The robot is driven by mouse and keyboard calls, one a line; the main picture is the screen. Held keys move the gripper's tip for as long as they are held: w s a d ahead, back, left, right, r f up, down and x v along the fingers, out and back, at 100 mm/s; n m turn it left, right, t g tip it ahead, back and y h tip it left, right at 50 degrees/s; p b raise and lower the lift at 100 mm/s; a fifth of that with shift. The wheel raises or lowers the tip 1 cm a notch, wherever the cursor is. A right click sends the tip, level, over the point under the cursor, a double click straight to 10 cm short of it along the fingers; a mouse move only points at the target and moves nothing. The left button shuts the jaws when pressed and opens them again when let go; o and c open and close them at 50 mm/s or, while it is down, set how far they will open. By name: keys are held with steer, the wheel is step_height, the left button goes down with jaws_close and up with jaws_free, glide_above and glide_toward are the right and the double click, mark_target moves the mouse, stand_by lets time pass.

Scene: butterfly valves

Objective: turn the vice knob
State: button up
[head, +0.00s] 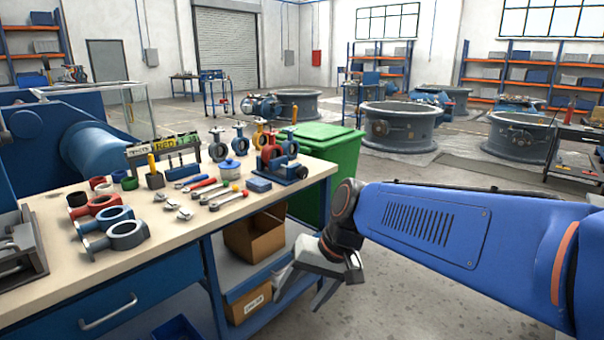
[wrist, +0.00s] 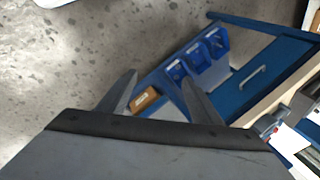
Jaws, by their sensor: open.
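A small blue vice (head: 291,172) stands at the right end of the wooden workbench (head: 235,211) in the head view, with a red valve body (head: 271,152) at it. The vice's knob is too small to make out clearly. My gripper (head: 302,290) hangs beside the bench's right end, below the top and apart from the vice. Its fingers point down and are spread with nothing between them. The wrist view also shows my gripper (wrist: 158,85) open, over the floor and the bench's side; the vice is not visible there.
Rings, valve parts and wrenches (head: 202,190) lie on the bench left of the vice. A green bin (head: 327,150) stands behind the bench's right end. Cardboard boxes (head: 254,238) sit on the shelf below. Open concrete floor lies to the right.

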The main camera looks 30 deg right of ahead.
steer(key=w+r+m+t+y, duration=0.15)
steer(key=w+m+y, duration=0.3)
steer(key=w, duration=0.55)
steer(key=m+t+h, duration=0.2)
steer(key=m+t, duration=1)
steer(key=m, duration=0.4)
glide_toward(305, 173)
steer(key=x, duration=1)
steer(key=shift+w+f, duration=0.1)
steer(key=shift+w, duration=0.05)
steer(key=shift+m, duration=0.25)
steer(key=c, duration=1.1)
